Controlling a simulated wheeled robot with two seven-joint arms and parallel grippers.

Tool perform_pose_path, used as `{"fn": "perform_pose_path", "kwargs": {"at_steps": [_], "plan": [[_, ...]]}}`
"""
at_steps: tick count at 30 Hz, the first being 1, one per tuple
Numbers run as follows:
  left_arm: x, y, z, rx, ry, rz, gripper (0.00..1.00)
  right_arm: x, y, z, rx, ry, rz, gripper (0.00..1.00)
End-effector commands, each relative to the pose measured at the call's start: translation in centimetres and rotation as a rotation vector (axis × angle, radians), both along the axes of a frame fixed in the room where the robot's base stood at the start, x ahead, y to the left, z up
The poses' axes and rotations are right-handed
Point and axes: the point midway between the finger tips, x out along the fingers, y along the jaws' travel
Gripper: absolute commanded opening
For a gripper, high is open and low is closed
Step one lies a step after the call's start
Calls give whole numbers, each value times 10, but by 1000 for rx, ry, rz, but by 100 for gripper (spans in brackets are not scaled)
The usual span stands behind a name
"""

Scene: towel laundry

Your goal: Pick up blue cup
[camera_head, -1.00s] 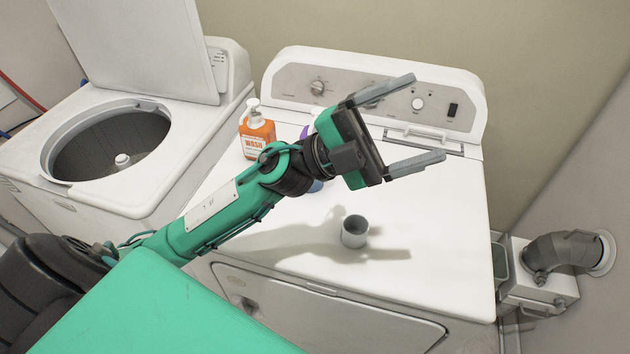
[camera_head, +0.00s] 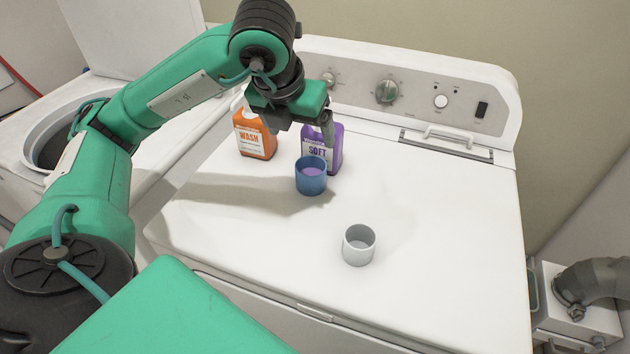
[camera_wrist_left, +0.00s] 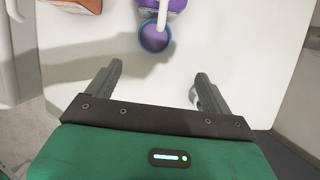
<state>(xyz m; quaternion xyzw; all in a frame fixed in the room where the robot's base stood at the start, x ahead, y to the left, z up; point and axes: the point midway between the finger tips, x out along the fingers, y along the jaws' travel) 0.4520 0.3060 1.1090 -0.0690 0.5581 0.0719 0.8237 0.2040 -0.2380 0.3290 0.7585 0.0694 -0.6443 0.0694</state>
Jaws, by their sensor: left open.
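The blue cup (camera_head: 311,180) stands upright on the white machine's top, just in front of the purple bottle. Its inside looks purple. It also shows in the left wrist view (camera_wrist_left: 154,40), beyond the fingertips and near the top middle. My left gripper (camera_head: 301,128) points down above and behind the cup in the head view, with its fingers apart and nothing between them. In the left wrist view, the open gripper (camera_wrist_left: 159,72) lies short of the cup and roughly in line with it. My right gripper is not in view.
A purple SOFT bottle (camera_head: 335,155) stands close behind the blue cup. An orange WASH bottle (camera_head: 255,141) stands to its left. A pale grey cup (camera_head: 358,247) stands nearer the front. The machine top (camera_head: 450,220) is clear to the right; the control panel rises behind.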

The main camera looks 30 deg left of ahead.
Motion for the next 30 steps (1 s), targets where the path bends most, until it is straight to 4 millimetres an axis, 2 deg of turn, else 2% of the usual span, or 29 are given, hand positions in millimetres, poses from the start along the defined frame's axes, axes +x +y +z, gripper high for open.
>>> {"fn": "perform_pose_path", "kwargs": {"at_steps": [5,15,22,30], "plan": [[4,13,-9,39,-5,47,84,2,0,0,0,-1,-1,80],[27,17,-66,37,-5,42,84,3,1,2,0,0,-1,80],[33,18,-80,36,-6,41,84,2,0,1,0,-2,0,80],[48,17,-112,36,-4,41,84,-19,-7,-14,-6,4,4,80]]}}
